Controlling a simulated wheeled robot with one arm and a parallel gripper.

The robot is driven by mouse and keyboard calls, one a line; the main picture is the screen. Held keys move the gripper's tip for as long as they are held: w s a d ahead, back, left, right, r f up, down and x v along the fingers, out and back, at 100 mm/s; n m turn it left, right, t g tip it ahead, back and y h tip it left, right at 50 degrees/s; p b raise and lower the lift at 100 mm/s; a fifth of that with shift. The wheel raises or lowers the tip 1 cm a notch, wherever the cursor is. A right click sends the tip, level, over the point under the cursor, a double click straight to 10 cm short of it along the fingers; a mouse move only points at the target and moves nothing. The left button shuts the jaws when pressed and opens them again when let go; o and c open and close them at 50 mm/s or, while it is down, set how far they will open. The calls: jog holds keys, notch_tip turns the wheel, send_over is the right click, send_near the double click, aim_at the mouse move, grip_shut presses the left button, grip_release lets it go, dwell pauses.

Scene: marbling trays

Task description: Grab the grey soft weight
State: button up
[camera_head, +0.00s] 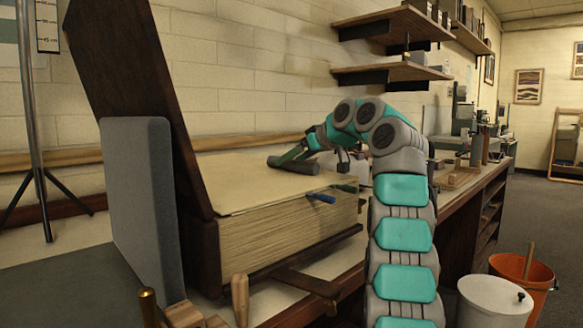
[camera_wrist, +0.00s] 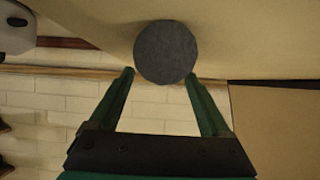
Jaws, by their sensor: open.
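The grey soft weight (camera_head: 301,168) is a dark grey roll lying on the cream top page of a very thick open book (camera_head: 290,235). In the wrist view its round end (camera_wrist: 166,52) faces me. My gripper (camera_wrist: 160,74) is open, with one green fingertip on each side of the lower part of that round end. I cannot tell whether the fingers touch it. In the head view my gripper (camera_head: 290,154) is low over the page at the weight, small and partly merged with it.
The book's dark cover (camera_head: 140,90) stands raised at the left, with a grey padded panel (camera_head: 142,210) beside it. A blue-handled thing (camera_head: 321,198) sticks out at the book's edge. Shelves (camera_head: 395,72) hang on the brick wall. White (camera_head: 494,302) and orange (camera_head: 522,274) buckets stand at the right.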

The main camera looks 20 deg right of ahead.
jog(key=shift+w+a+f, duration=0.15)
jog(key=shift+w+f, duration=0.05)
jog(key=shift+w, duration=0.25)
jog(key=shift+c, duration=0.3)
grip_shut()
